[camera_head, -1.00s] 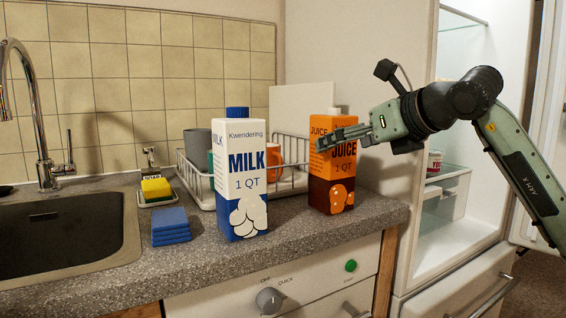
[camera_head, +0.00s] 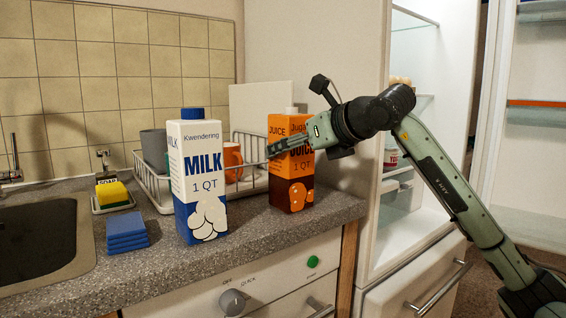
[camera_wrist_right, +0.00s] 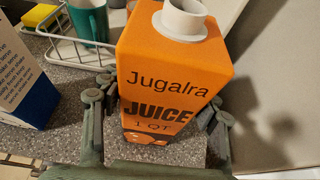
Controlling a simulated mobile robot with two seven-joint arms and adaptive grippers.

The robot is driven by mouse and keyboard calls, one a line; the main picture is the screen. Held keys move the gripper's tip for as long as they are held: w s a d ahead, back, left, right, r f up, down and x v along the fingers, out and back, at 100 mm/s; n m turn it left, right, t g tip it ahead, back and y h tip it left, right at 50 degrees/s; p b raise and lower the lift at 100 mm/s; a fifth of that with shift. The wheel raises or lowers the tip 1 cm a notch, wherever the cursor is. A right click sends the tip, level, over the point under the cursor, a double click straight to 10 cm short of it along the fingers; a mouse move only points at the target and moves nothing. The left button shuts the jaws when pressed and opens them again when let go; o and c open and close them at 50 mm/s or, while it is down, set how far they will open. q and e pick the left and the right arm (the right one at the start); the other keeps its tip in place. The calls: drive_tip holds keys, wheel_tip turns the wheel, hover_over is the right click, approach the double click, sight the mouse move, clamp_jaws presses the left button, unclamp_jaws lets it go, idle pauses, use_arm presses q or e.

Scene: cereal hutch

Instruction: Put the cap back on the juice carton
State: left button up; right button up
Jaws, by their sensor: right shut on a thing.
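The orange and brown juice carton (camera_head: 291,190) stands upright on the counter, right of the milk carton. In the right wrist view the juice carton (camera_wrist_right: 165,65) shows its white open spout (camera_wrist_right: 183,18), with no cap on it. My right gripper (camera_head: 284,146) is shut on the carton's upper part. In the right wrist view one finger of this gripper (camera_wrist_right: 155,118) is on each side of the carton. I see no loose cap in either view. My left gripper is not in view.
A blue-capped milk carton (camera_head: 198,185) stands left of the juice. Behind are a dish rack (camera_head: 152,190) and an orange mug (camera_head: 232,160). An open fridge (camera_head: 410,215) is to the right.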

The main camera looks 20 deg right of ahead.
sight(291, 125)
drive_tip(key=c, duration=0.9)
drive_tip(key=shift+r, duration=0.2)
clamp_jaws()
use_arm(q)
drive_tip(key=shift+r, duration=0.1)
use_arm(e)
wheel_tip(291, 125, up, 4)
drive_tip(key=shift+r, duration=0.15)
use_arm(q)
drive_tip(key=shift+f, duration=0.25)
use_arm(e)
drive_tip(key=s+a+r, duration=0.2)
drive_tip(key=s+r, duration=0.4)
drive_tip(key=s, duration=0.5)
drive_tip(key=shift+s+r, duration=0.25)
drive_tip(key=shift+r, duration=0.05)
